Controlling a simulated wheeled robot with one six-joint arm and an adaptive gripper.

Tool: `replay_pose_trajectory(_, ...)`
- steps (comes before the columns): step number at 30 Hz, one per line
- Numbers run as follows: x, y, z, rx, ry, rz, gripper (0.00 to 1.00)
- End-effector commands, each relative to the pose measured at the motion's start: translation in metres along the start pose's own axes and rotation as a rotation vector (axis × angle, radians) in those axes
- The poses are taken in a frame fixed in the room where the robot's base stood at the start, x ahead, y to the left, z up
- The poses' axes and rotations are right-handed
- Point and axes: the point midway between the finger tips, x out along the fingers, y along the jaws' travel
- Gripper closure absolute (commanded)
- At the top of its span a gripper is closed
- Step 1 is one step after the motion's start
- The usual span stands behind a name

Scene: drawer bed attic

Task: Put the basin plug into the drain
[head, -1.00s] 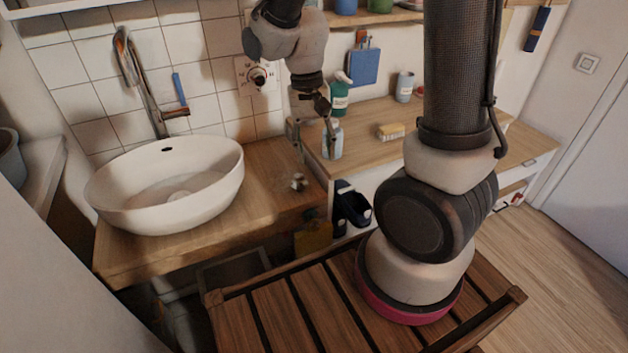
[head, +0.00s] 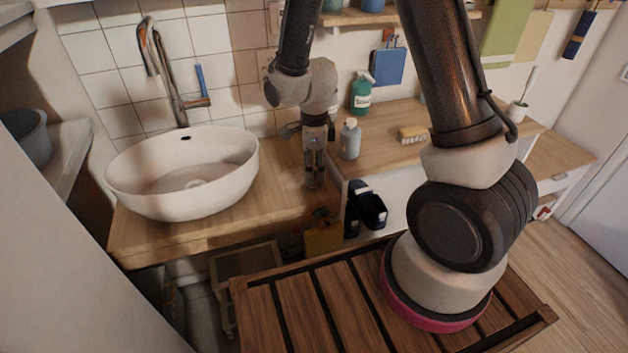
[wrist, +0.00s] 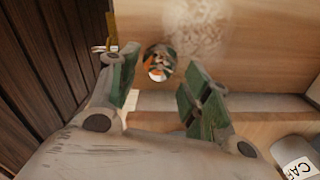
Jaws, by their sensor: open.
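The basin plug (wrist: 158,62) is a small shiny chrome piece on the wooden counter. In the wrist view it lies between and just beyond the fingertips of my open gripper (wrist: 160,84). In the head view my gripper (head: 314,178) points down at the counter, right of the basin, and hides most or all of the plug. I cannot tell whether a finger touches it. The white oval basin (head: 235,172) stands left of my gripper. Its drain (head: 194,184) shows as a pale round spot on the basin floor.
A tall tap (head: 172,85) rises behind the basin. A grey soap bottle (head: 350,140), a green bottle (head: 361,93) and a brush (head: 412,135) stand or lie on the counter to the right. The counter's front edge is close to my gripper.

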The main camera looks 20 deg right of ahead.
Motion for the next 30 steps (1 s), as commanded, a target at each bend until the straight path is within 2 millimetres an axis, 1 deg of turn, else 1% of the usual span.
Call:
replay_pose_trajectory(1,0.01,0.001,0.002,-0.002,0.002,0.003,0.52)
replay_pose_trajectory(3,0.02,0.001,0.002,-0.001,0.002,0.003,0.52)
replay_pose_trajectory(6,0.029,0.0,0.002,-0.001,0.001,0.001,0.52)
replay_pose_trajectory(13,0.03,0.0,0.002,-0.002,0.0,0.0,0.52)
replay_pose_trajectory(14,0.03,0.0,0.002,-0.002,0.0,0.0,0.54)
replay_pose_trajectory(18,0.03,0.0,0.002,-0.002,0.0,0.0,0.79)
replay_pose_trajectory(20,0.03,0.0,0.002,-0.002,0.0,0.0,0.9)
replay_pose_trajectory(22,0.03,0.0,0.002,-0.002,0.0,0.001,0.99)
replay_pose_trajectory(23,0.03,0.0,0.002,-0.002,0.0,0.001,1.0)
replay_pose_trajectory(30,0.031,0.001,0.002,-0.002,0.001,0.002,1.0)
